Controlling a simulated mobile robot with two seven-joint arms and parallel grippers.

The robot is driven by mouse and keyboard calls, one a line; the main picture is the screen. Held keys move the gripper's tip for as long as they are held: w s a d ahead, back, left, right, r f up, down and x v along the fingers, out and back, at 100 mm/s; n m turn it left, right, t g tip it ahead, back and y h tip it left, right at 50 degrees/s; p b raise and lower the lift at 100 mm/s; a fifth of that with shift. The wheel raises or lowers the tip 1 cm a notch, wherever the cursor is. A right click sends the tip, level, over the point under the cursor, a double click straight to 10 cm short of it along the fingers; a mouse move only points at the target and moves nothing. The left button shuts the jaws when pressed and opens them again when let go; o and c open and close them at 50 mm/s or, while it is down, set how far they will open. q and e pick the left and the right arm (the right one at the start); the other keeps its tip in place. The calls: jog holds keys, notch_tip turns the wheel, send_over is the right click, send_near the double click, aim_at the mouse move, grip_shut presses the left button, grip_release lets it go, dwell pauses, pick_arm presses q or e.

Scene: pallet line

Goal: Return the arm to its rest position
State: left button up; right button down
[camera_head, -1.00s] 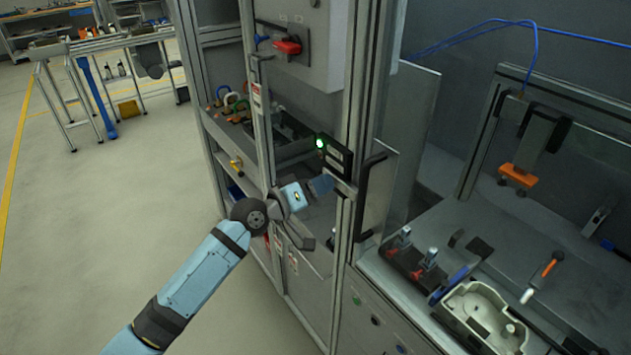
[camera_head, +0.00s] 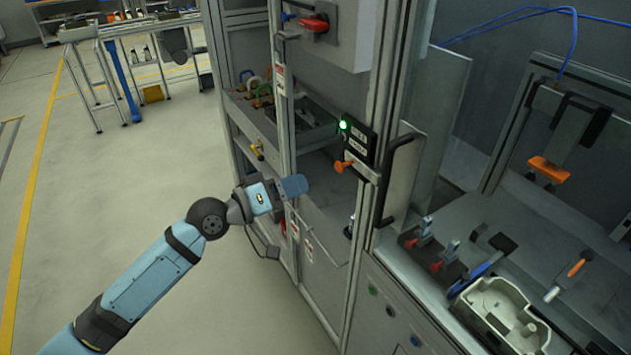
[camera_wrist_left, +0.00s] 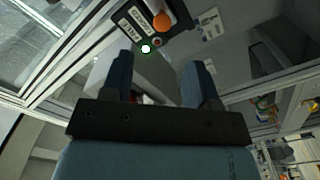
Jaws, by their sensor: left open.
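My left arm comes in from the lower left in the head view. Its gripper (camera_head: 296,187) is in front of the machine frame, to the left of a small black panel (camera_head: 357,140) with a lit green light and an orange knob (camera_head: 344,166). In the left wrist view the two fingers (camera_wrist_left: 160,80) stand apart with nothing between them. The panel also shows beyond the fingertips there, with the orange knob (camera_wrist_left: 162,21) and the green light (camera_wrist_left: 146,48). The gripper is apart from the panel. My right gripper is not in view.
A metal frame post (camera_head: 372,235) with a black door handle (camera_head: 398,175) stands right of the gripper. A workbench holds a pale housing (camera_head: 507,312) and clamps. A shelf with coloured padlocks (camera_head: 258,90) is behind. Open floor (camera_head: 110,215) lies to the left.

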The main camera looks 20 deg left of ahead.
pick_arm(q)
jog(key=shift+v, duration=1.1)
jog(key=shift+f, duration=0.1)
jog(key=s+d+f+m+g+y+p, duration=0.1)
jog(key=s+f+y, duration=0.3)
jog(key=s+f, duration=0.6)
jog(key=s+d+f+m+g+y+p, duration=0.2)
jog(key=s+f, duration=0.9)
jog(key=f, duration=0.6)
jog(key=shift+d+f+m+y+p, duration=0.35)
jog(key=shift+d+m+y, duration=0.35)
jog(key=shift+d+y, duration=0.25)
